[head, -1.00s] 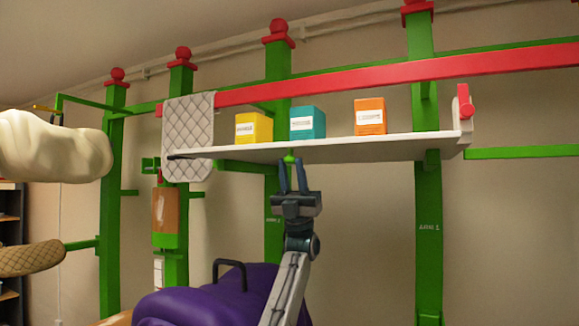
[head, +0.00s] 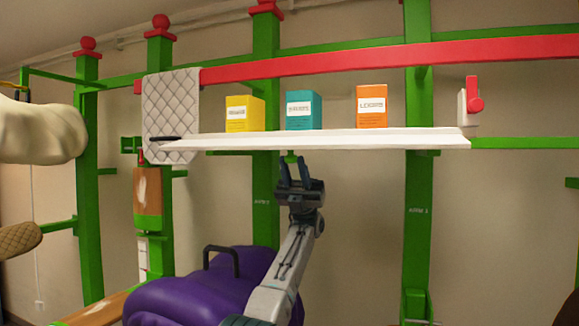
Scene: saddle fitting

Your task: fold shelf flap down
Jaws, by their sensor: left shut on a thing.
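The white shelf flap (head: 330,144) stands out roughly level from the green rack, seen nearly edge-on. A yellow box (head: 244,113), a teal box (head: 303,109) and an orange box (head: 371,106) stand upright on it. My left gripper (head: 292,161) is just below the front edge of the flap, its fingers pointing up. It is shut on the small green tab (head: 291,158) under the flap; the fingers hide part of the contact. A red lever (head: 474,94) on a white plate stands upright at the flap's right end. My right gripper is not in view.
A grey quilted pad (head: 170,105) hangs over the red rail (head: 350,62) at the flap's left end. A purple saddle-like object (head: 205,292) with a black handle sits below, close to my left arm. Green posts (head: 418,200) stand behind.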

